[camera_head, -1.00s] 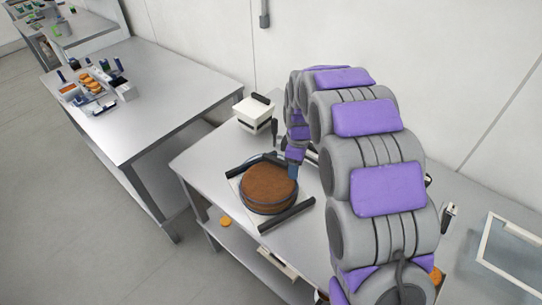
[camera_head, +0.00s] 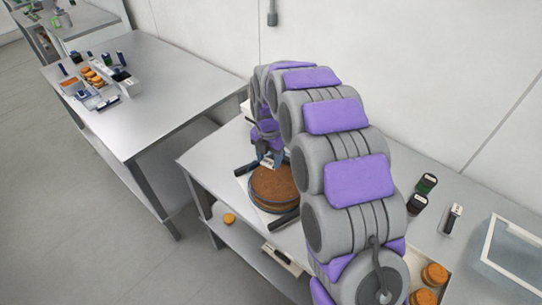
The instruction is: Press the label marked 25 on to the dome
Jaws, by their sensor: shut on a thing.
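A brown, round-topped piece (camera_head: 274,186) with a dark band around its side, probably the dome, sits between two dark bars on the middle table. My gripper (camera_head: 269,161) is at its back left edge, pointing down, close above it or touching; I cannot tell which. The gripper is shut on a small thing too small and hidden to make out. No label marked 25 can be read in this view. My arm hides the table to the right of the round.
Dark bars (camera_head: 285,219) flank the round. A wall stands behind.

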